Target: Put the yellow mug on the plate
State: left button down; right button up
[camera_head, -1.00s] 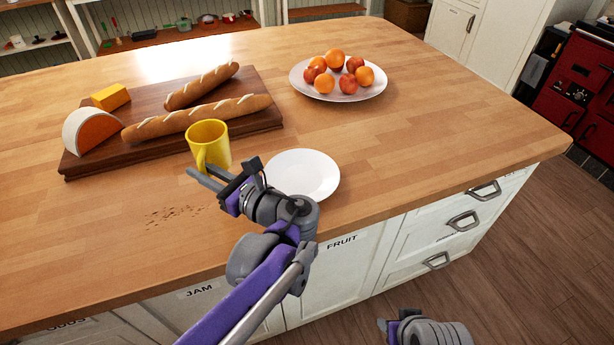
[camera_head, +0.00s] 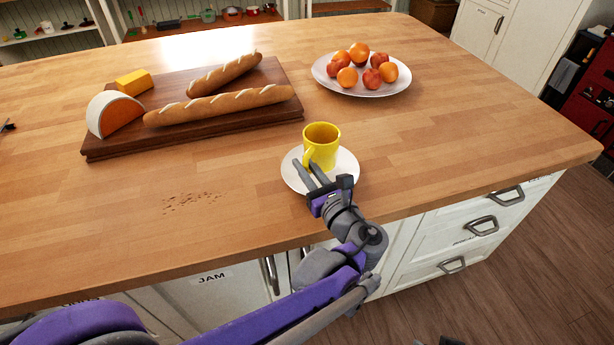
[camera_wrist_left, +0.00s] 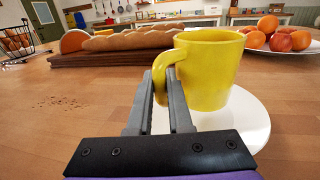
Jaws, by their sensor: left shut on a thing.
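The yellow mug (camera_head: 323,150) is upright over the white plate (camera_head: 347,180), within its rim; I cannot tell whether its base touches the plate. My left gripper (camera_head: 310,168) comes from the front and is shut on the mug's handle. In the left wrist view, the gripper fingers (camera_wrist_left: 162,92) close around the handle at the left side of the mug (camera_wrist_left: 212,72), and the plate (camera_wrist_left: 245,118) shows beneath and to the right.
A dark board (camera_head: 110,151) with two baguettes (camera_head: 225,105) and cheeses lies to the left. A fruit plate (camera_head: 325,77) with oranges and apples stands behind. The countertop left of the plate is clear apart from crumbs (camera_head: 192,201). The counter's front edge is close.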

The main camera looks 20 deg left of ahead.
pick_arm(q)
jog(key=shift+f, duration=1.5)
jog(key=shift+b, duration=0.3)
jog(key=c, duration=1.3)
grip_release()
jog(key=shift+f, duration=0.2)
jog(key=o, duration=0.5)
jog(key=shift+c, duration=0.2)
jog(key=shift+r, duration=0.1)
jog(key=shift+r, duration=0.15)
jog(key=v, duration=1.2)
jog(key=shift+s, duration=0.1)
